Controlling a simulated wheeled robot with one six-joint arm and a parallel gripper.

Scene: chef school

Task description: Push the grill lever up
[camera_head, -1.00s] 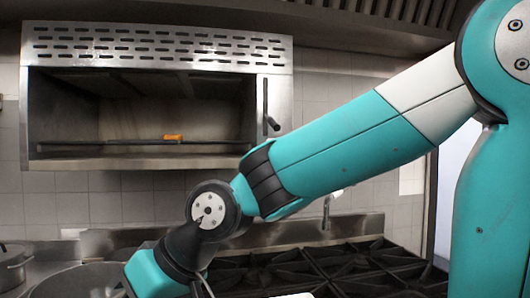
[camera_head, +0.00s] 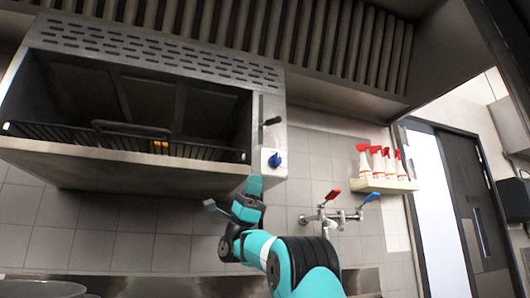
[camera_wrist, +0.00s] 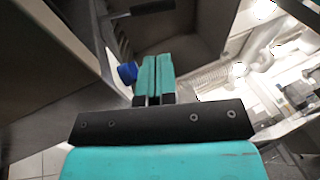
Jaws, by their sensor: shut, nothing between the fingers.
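The grill (camera_head: 150,50) is a steel wall unit with an open front at the upper left of the head view. Its black lever (camera_head: 272,121) sticks out of the right front panel, above a blue knob (camera_head: 274,160). The lever also shows at the top of the wrist view (camera_wrist: 152,8), with the blue knob (camera_wrist: 127,73) left of my fingers. My gripper (camera_head: 254,186) is shut and empty, below the lever and near the knob in the picture. Its teal fingers (camera_wrist: 157,75) point toward the panel. I cannot tell whether they touch anything.
A rack with a dark handle (camera_head: 130,128) lies inside the grill. A tap with red and blue handles (camera_head: 335,215) is on the wall to the right. Several red-topped spray bottles (camera_head: 380,162) stand on a shelf. A vent hood (camera_head: 310,40) hangs above.

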